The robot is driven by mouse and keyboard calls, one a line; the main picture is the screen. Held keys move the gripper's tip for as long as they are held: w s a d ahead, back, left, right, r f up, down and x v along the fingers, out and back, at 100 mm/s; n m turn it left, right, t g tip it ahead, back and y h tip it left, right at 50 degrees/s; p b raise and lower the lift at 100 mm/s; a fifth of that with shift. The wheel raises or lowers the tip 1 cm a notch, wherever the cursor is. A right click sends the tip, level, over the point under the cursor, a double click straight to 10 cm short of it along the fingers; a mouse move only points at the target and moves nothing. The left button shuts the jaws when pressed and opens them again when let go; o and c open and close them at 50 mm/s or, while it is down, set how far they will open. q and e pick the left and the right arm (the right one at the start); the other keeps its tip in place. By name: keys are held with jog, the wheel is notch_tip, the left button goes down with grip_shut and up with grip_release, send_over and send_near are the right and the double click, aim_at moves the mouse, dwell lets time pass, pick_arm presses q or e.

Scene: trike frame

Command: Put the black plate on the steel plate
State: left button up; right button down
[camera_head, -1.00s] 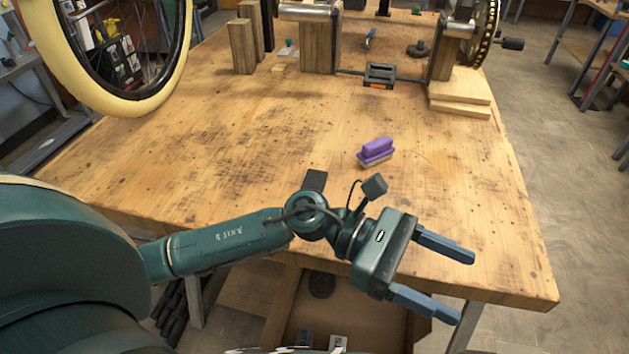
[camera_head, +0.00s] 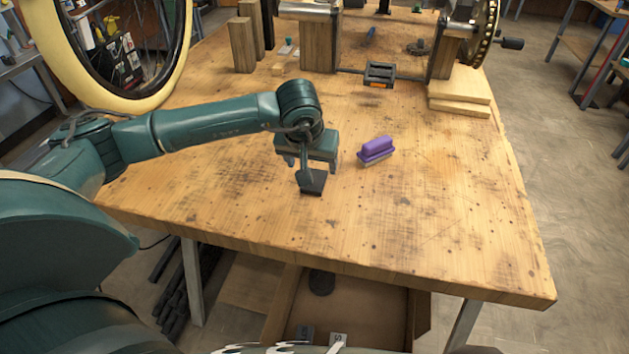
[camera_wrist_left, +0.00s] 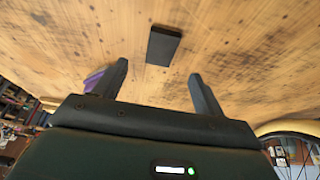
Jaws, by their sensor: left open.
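The black plate (camera_head: 314,183) lies flat on the wooden workbench near its front, partly covered by my left gripper in the head view. My left gripper (camera_head: 320,171) points down over it, open and empty. In the left wrist view the black plate (camera_wrist_left: 163,45) lies ahead of the gap between the open fingers (camera_wrist_left: 158,72), apart from them. I cannot make out the steel plate for certain. A small pale square with a dark mark (camera_head: 338,340) shows at the bottom of the head view. My right gripper is out of view.
A purple-handled brush (camera_head: 376,149) lies just right of my left gripper. Wooden posts (camera_head: 319,45), a black-and-orange tool (camera_head: 379,73) and stacked boards (camera_head: 459,92) are at the back. A wheel (camera_head: 120,55) hangs at upper left. The bench's front right is clear.

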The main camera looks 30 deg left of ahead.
aim_at(315, 179)
pick_arm(q)
jog(key=x, duration=0.8)
jog(key=shift+a, duration=0.1)
jog(key=shift+r, duration=0.1)
jog(key=c, duration=1.3)
jog(key=shift+r, duration=0.1)
jog(key=shift+c, duration=1)
